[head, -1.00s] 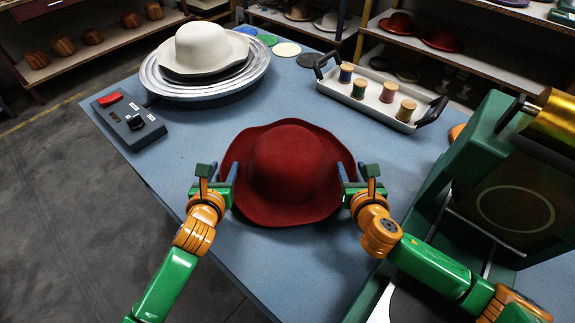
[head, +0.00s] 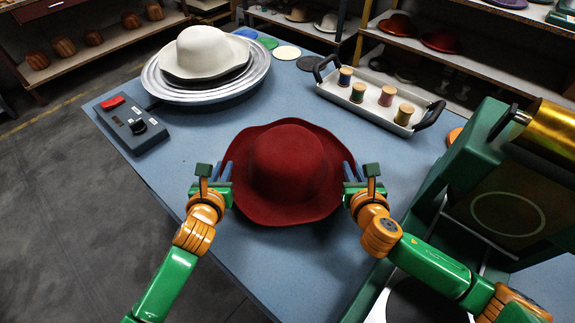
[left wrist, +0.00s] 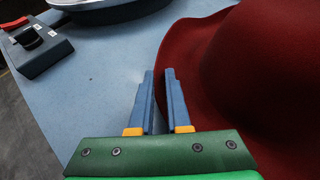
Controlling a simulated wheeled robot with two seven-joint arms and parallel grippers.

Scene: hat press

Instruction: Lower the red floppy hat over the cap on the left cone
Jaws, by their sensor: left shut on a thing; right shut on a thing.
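The red floppy hat (head: 287,165) is crown up in the middle of the head view, between my two grippers. My left gripper (head: 227,169) is shut on its brim at the left edge. My right gripper (head: 348,170) is shut on the brim at the right edge. The left wrist view shows the left fingers (left wrist: 159,85) close together against the dark red brim (left wrist: 190,75); the exact pinch is hard to make out. I see no cone or cap; anything beneath the hat is hidden.
A white hat (head: 208,48) sits on a round metal stand (head: 262,78) at the back left. A control box (head: 132,122) is near the left edge. A tray (head: 345,98) of thread spools is behind right. A green machine (head: 490,150) stands right. The blue table (head: 190,135) has clear patches.

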